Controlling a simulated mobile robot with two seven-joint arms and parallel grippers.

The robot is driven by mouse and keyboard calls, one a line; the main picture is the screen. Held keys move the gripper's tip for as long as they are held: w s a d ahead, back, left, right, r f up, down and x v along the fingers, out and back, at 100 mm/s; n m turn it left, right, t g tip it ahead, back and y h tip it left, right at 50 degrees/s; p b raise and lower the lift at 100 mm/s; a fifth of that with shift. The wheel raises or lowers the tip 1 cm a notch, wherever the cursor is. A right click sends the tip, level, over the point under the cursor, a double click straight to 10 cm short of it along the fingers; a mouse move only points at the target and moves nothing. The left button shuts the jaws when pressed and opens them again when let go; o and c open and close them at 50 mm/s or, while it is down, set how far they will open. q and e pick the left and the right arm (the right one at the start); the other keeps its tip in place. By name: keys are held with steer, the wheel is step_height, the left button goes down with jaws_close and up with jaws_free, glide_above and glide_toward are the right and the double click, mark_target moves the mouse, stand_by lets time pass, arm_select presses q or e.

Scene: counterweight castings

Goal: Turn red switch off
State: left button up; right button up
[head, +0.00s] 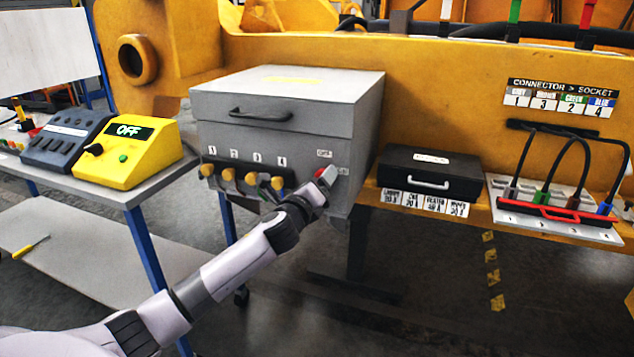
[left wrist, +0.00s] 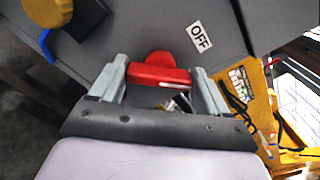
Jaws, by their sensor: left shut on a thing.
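The red switch (left wrist: 159,74) is on the front of the grey box (head: 290,95), near its right end. It has a rounded red hub and a red bar handle. My left gripper (left wrist: 160,80) is shut on the red switch, a finger at each end of the bar. A white OFF label (left wrist: 199,36) sits beside the switch in the left wrist view. In the head view my left gripper (head: 326,178) covers most of the switch, with only a bit of red showing. My right gripper is not in view.
Several yellow knobs (head: 252,178) line the box front, left of the switch. A yellow unit reading OFF (head: 130,155) stands on the left bench. A black case (head: 430,172) and a cable panel (head: 552,208) sit to the right. The floor in front is largely clear.

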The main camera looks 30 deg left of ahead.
arm_select(q)
steer(key=n, duration=0.9)
steer(key=shift+f, duration=0.2)
steer(key=shift+n, duration=0.4)
steer(key=o, duration=1)
steer(key=shift+v, duration=3.6)
steer(key=shift+a, duration=0.1)
